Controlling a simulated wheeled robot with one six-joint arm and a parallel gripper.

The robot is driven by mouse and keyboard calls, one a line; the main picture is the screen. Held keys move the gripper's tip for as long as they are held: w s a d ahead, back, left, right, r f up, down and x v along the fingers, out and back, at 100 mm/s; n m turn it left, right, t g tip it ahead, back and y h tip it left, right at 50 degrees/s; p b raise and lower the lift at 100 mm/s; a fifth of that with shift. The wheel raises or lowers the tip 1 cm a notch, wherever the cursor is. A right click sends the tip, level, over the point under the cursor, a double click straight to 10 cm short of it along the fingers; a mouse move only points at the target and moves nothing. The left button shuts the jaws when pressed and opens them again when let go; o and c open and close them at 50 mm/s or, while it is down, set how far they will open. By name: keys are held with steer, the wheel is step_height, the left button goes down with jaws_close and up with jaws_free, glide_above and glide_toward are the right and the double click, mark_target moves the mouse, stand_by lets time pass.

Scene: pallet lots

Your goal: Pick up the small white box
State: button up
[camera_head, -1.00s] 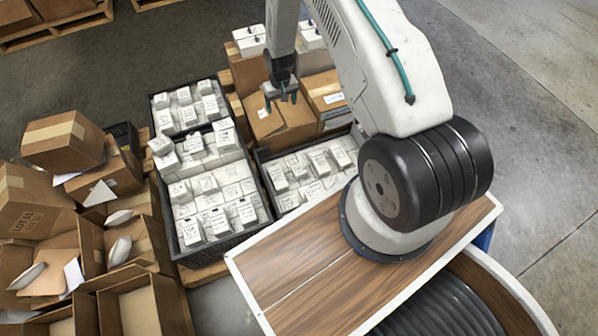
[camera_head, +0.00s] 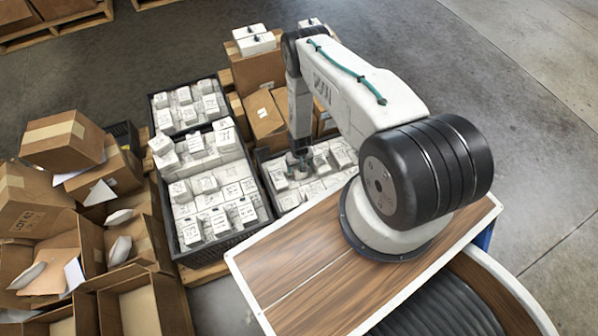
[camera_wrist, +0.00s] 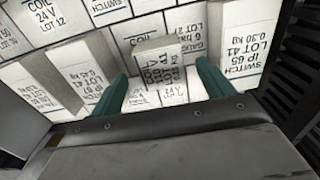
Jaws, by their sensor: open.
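Several small white boxes with printed labels lie packed in a black crate (camera_head: 262,172) in the head view. My gripper (camera_head: 299,164) is over this crate, low and close to the boxes. In the wrist view my gripper (camera_wrist: 162,84) is open, its two teal fingers apart. One small white box (camera_wrist: 158,66) shows between and just beyond the fingertips, standing higher than the boxes around it. Whether the fingers touch it I cannot tell. A switch box (camera_wrist: 250,50) is right of the fingers and a coil box (camera_wrist: 88,80) is left. The lower part of the middle box is hidden.
The crate's dark wall (camera_wrist: 292,70) is close on the right in the wrist view. Another crate (camera_head: 240,236) of white boxes stands to the left. Cardboard boxes (camera_head: 262,112) stand behind. Open cartons (camera_head: 140,305) fill the left. Bare floor lies to the right.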

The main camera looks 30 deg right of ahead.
steer(key=shift+w+f, duration=0.1)
steer(key=shift+f, duration=1.8)
steer(key=c, duration=1.1)
steer(key=shift+c, duration=0.2)
steer(key=shift+r, duration=0.2)
